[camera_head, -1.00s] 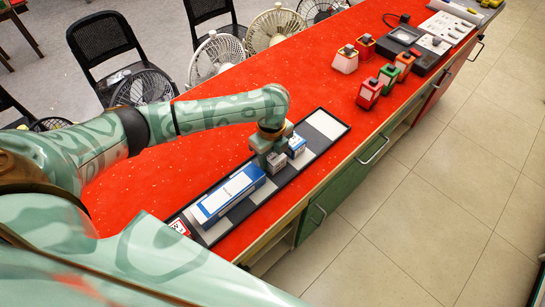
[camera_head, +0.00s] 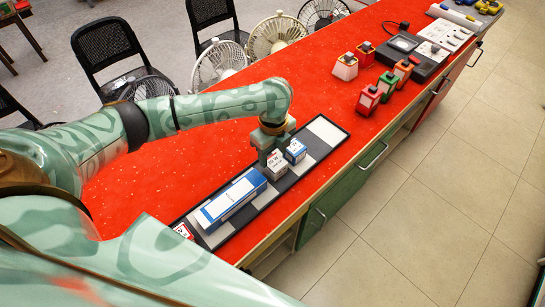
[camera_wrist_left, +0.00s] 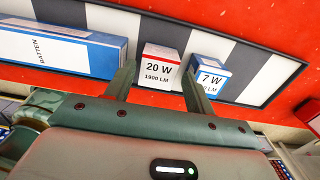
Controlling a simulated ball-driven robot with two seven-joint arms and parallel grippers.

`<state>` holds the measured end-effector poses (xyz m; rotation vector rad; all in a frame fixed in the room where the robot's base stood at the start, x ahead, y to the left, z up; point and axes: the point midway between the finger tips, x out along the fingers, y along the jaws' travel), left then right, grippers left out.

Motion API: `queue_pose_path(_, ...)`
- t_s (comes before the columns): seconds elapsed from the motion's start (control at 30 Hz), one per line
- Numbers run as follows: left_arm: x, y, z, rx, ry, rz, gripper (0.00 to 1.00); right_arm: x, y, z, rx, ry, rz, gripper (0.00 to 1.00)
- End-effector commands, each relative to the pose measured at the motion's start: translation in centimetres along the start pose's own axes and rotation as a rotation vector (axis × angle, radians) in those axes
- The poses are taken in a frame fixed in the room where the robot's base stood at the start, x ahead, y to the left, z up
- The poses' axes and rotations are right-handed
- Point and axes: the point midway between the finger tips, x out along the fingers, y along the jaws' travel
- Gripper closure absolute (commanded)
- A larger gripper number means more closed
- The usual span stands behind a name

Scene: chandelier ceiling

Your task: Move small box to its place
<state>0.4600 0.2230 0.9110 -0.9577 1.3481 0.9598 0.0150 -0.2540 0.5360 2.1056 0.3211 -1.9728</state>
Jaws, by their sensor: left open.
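Two small boxes sit side by side on the black and white striped tray (camera_head: 326,131). One is a white and red box marked 20 W (camera_head: 277,166), also in the left wrist view (camera_wrist_left: 159,66). The other is a white and blue box marked 7 W (camera_head: 296,151), to its right in the left wrist view (camera_wrist_left: 208,75). My left gripper (camera_head: 270,156) is open and low over the tray at the 20 W box. In the left wrist view, its fingers (camera_wrist_left: 160,82) stand either side of that box. Whether they touch it is unclear. My right gripper is out of view.
A long blue and white batten box (camera_head: 232,200) lies on the tray's near part. Farther along the red counter (camera_head: 215,140) stand several red, green and orange small items (camera_head: 369,98) and a dark device (camera_head: 408,48). Fans and chairs stand behind the counter.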

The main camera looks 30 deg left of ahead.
Motion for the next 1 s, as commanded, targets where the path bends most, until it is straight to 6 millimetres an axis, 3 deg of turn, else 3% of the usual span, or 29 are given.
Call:
queue_pose_path(0.03, -2.1, -0.1, 0.0, 0.002, -0.001, -0.006, 0.46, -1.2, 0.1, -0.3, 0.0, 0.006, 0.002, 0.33)
queue_pose_path(0.1, -3.7, -0.1, 0.0, 0.001, -0.002, -0.005, 0.46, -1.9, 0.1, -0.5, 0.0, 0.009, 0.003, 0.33)
queue_pose_path(0.33, -7.2, 0.0, 0.0, 0.001, 0.0, -0.001, 0.46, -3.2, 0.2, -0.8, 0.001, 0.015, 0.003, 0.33)
queue_pose_path(1.0, -7.6, 0.0, -0.1, 0.001, 0.001, 0.001, 0.46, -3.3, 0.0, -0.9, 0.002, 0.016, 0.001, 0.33)
